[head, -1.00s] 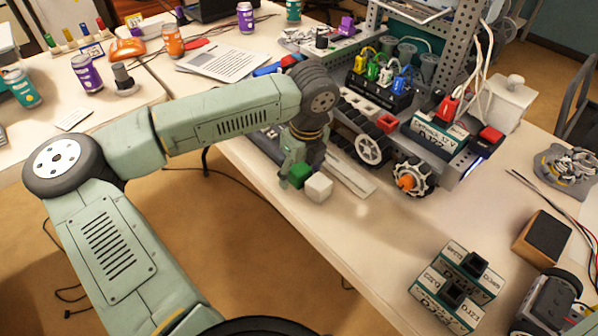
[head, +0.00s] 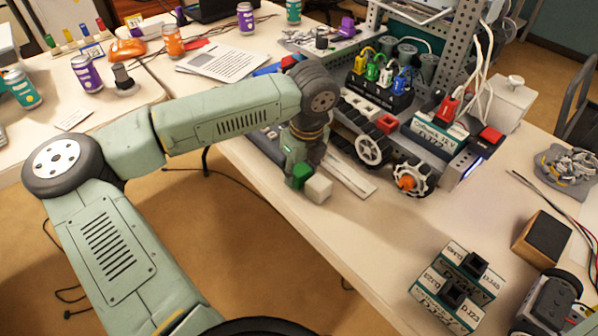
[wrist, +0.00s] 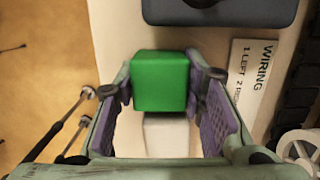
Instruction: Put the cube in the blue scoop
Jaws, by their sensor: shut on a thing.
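A green cube (head: 302,176) is between the fingers of my gripper (head: 297,163), low over the table's near edge. In the wrist view the green cube (wrist: 160,80) has a purple-padded finger on each side, and my gripper (wrist: 160,92) is shut on it. A white cube (head: 319,188) sits right beside it; in the wrist view it (wrist: 166,135) is partly hidden. Whether the green cube touches the table is unclear. A dark blue-grey object (wrist: 220,10) is cut off at the top of the wrist view; I cannot tell whether it is the scoop.
A flat strip labelled WIRING (wrist: 250,85) lies right of the gripper. A wheeled robot model (head: 385,140) stands close behind it on the right.

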